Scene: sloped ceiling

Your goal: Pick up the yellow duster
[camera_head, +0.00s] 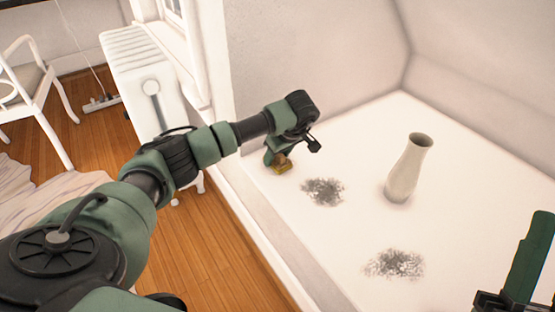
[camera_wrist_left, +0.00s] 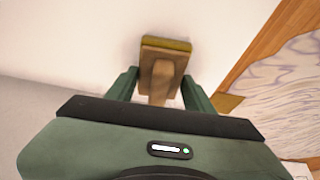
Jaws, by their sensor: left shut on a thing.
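The yellow duster (camera_head: 283,168) is at the left end of the white ledge, by the wall. In the left wrist view the duster (camera_wrist_left: 166,44) shows a wooden back and handle with a yellow pad along its far side. My left gripper (camera_head: 274,157) reaches down over the ledge and is shut on the duster. In the left wrist view its two green fingers (camera_wrist_left: 158,88) stand on either side of the wooden handle. Whether the duster touches the ledge is hard to tell. My right gripper (camera_head: 510,295) is partly in view at the lower right; its fingertips are not clear.
Two dark dirt patches, one nearer the duster (camera_head: 323,191) and one at the front (camera_head: 395,264), mark the white ledge (camera_head: 345,235). A pale vase (camera_head: 408,170) stands upright right of them. A white radiator (camera_head: 150,80) and white chair (camera_head: 35,90) are left.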

